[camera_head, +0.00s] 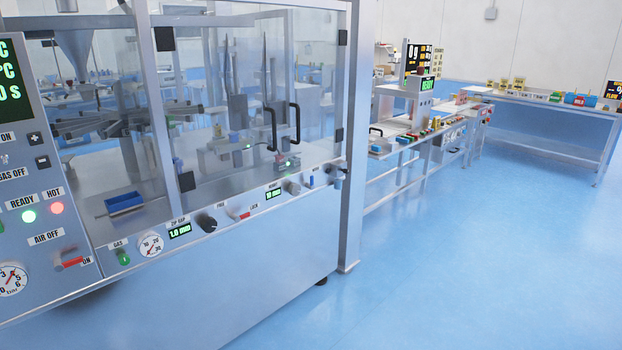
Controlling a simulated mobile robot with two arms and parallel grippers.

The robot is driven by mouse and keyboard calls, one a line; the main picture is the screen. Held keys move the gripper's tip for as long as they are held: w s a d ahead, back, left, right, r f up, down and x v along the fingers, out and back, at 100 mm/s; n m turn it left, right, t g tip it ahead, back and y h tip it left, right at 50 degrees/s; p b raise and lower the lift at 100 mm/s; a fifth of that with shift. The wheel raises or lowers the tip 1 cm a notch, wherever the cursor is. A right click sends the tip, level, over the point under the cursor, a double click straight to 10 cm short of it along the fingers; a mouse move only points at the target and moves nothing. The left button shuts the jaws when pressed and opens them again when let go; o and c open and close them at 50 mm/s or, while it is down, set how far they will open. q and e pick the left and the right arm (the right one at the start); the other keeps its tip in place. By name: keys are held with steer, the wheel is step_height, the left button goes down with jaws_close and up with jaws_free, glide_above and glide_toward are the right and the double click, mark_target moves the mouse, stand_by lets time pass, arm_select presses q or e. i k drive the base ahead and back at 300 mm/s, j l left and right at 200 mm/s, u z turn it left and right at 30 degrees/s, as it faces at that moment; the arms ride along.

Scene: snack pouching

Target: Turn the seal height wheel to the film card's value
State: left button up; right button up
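A green readout showing about 10 mm (273,193) sits on the machine's front rail, under a label too small to read surely. A grey round knob (292,187) is just right of it; it may be the seal height wheel. A black knob (207,223) stands beside the 1.0 mm readout (180,231), labelled ZIP GAP. A red-handled lever (243,215) lies between words that look like FREE and LOCK. I cannot make out a film card. Neither of my grippers is in view.
The pouching machine's clear guard doors (235,110) have black handles (283,128). A steel post (355,140) stands at its right end. A bench (415,135) with coloured items and a further table (560,108) stand beyond. The blue floor (440,270) at right is clear.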

mark_target(294, 189)
steer(key=i+l+u, duration=0.35)
steer(key=i, duration=0.2)
steer(key=i+l+u, duration=0.35)
steer(key=i+l, duration=0.1)
steer(key=i, duration=0.1)
